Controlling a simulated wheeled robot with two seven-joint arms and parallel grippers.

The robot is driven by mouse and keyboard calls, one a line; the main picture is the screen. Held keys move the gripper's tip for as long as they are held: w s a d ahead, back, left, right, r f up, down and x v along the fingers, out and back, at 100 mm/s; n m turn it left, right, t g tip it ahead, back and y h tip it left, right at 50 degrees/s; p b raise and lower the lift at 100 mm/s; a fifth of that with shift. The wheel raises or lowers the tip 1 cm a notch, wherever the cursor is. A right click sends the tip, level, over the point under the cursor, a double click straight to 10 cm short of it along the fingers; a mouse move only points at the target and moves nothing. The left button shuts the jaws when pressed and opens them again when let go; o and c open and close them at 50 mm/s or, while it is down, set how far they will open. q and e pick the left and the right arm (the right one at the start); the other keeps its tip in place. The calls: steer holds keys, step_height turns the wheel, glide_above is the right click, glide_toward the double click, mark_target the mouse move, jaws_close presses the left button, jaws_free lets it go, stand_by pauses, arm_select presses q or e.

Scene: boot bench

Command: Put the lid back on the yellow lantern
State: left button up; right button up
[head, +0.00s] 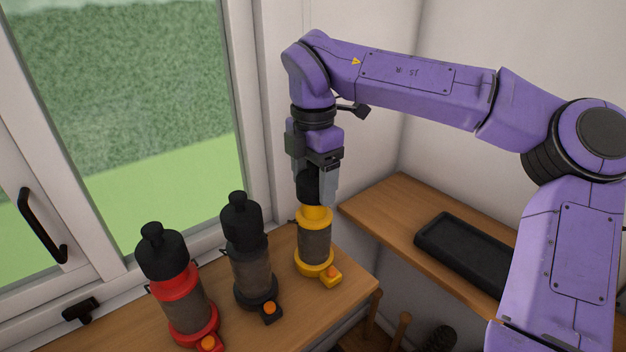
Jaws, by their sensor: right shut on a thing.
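The yellow lantern (315,241) stands upright near the right end of the wooden bench top, with a smoky body between yellow rings and an orange button at its foot. My right gripper (318,196) points straight down above it and is shut on the black lid (309,187). The lid is at the lantern's yellow neck, partly hidden by the fingers. I cannot tell whether it is seated or just above the neck. My left gripper is not in view.
A black lantern (250,262) and a red lantern (181,297), both with black lids on, stand to the left. A wooden shelf (400,208) at the right holds a black tray (464,246). A window with a black handle (43,226) is behind.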

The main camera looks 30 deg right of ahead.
stand_by(0.3)
steer(key=o, duration=1.1)
steer(key=shift+o, duration=0.2)
steer(key=shift+r+p, duration=2.5)
steer(key=shift+r, duration=1.05)
steer(key=shift+f, duration=0.1)
jaws_close()
